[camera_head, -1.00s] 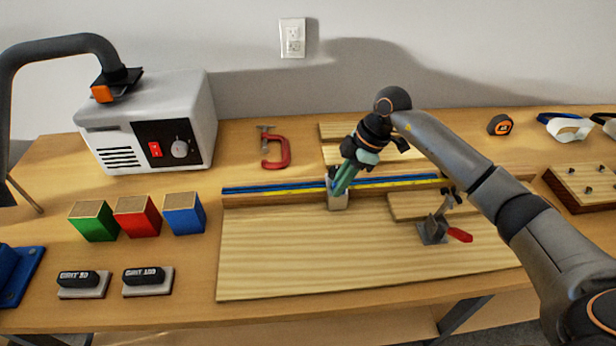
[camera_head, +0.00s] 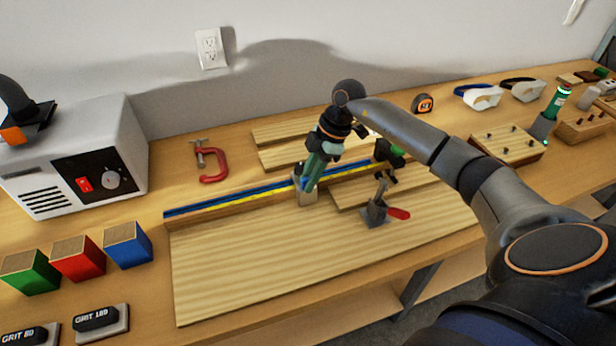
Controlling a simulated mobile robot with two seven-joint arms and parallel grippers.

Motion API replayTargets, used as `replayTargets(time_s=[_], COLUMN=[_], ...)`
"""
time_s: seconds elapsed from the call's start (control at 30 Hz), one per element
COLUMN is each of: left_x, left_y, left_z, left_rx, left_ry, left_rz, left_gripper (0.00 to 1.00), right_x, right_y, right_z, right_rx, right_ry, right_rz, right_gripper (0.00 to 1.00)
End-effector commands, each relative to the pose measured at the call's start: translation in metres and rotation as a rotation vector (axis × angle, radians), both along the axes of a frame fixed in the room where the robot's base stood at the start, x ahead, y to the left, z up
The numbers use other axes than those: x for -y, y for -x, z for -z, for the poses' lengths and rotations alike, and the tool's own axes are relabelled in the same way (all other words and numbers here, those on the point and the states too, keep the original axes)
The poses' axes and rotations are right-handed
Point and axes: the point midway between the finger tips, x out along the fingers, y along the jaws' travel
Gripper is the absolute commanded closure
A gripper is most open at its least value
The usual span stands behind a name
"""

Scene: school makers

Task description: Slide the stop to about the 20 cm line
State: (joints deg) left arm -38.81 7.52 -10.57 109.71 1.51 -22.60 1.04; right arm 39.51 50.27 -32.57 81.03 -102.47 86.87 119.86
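The stop (camera_head: 306,197) is a small grey-beige block on the fence (camera_head: 240,203), near the middle of its length. The fence carries a blue rail and a yellow ruled strip along the back of a wooden board (camera_head: 260,255). The scale numbers are too small to read. My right gripper (camera_head: 304,184) points down at the stop, its green fingers at the stop's top. Its fingertips are partly hidden, so I cannot tell whether they grip the stop. My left gripper is not in view.
A toggle clamp with a red handle (camera_head: 398,213) stands right of the stop beside a small plank (camera_head: 350,194). A red C-clamp (camera_head: 212,166) lies behind the fence. Coloured blocks (camera_head: 128,245) and a white machine (camera_head: 75,155) stand left. The board's front is clear.

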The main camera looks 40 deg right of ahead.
Motion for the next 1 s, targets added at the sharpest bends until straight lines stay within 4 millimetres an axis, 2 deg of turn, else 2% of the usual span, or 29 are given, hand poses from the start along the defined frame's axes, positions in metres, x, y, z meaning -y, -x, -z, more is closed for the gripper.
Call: replayTargets(time_s=[0.27,0.37,0.7,0.83,1.0], left_x=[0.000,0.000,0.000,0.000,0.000], left_y=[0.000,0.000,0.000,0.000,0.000], left_z=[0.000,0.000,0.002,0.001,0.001], left_rx=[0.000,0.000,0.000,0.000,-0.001], left_ry=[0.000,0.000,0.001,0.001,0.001], left_rz=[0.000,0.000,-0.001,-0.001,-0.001], left_gripper=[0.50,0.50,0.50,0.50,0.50], right_x=[0.001,0.006,0.033,0.041,0.045], right_y=[0.000,0.001,0.009,0.012,0.013], right_z=[-0.006,-0.019,-0.087,-0.104,-0.115], right_rx=[0.003,0.005,0.005,0.002,0.001], right_ry=[-0.003,-0.002,-0.001,-0.001,-0.002], right_rz=[-0.001,-0.002,0.001,0.001,0.000], right_gripper=[0.72,0.72,0.72,0.72,0.72])
